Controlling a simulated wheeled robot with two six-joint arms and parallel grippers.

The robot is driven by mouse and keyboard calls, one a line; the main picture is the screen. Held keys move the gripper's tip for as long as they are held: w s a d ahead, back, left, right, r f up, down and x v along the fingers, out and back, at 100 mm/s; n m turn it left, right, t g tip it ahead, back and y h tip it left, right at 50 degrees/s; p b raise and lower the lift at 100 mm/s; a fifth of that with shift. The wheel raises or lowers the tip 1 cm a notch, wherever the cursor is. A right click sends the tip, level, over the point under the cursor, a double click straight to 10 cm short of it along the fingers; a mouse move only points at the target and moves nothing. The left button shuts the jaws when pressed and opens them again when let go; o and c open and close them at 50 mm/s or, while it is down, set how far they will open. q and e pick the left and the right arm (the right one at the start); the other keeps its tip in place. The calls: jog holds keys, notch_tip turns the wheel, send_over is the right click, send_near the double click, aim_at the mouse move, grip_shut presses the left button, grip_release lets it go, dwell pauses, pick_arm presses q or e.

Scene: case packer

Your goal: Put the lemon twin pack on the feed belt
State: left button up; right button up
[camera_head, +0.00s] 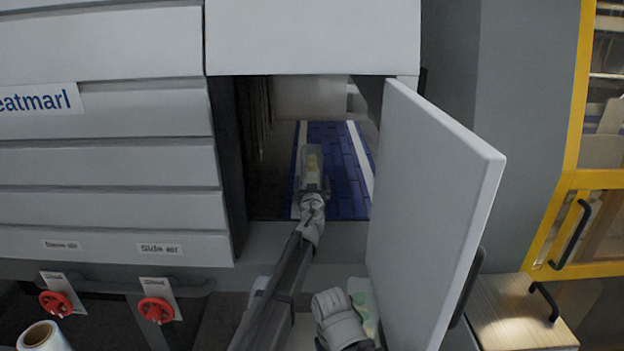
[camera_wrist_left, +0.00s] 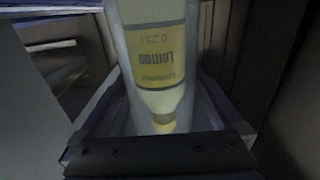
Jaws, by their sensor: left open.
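The lemon twin pack (camera_head: 313,158) shows inside the machine opening, over the blue feed belt (camera_head: 350,185). My left gripper (camera_head: 312,182) reaches through the opening and is at the pack's near end. In the left wrist view the pack (camera_wrist_left: 160,75), with a yellow Lemon label and yellow cap, lies between the open fingers (camera_wrist_left: 160,118). It appears to lie on the belt, but its underside is hidden. My right gripper (camera_head: 345,322) is low in front of the opening, beside a pale pack with green on it (camera_head: 362,298); its fingers cannot be made out.
An open white door (camera_head: 435,200) stands right of the opening, close to my right arm. Red knobs (camera_head: 157,309) are at the lower left. A wooden-topped cabinet (camera_head: 520,315) and a yellow-framed cabinet (camera_head: 570,180) stand right. The belt beyond the pack looks clear.

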pick_arm(q)
jog(key=s, duration=0.9)
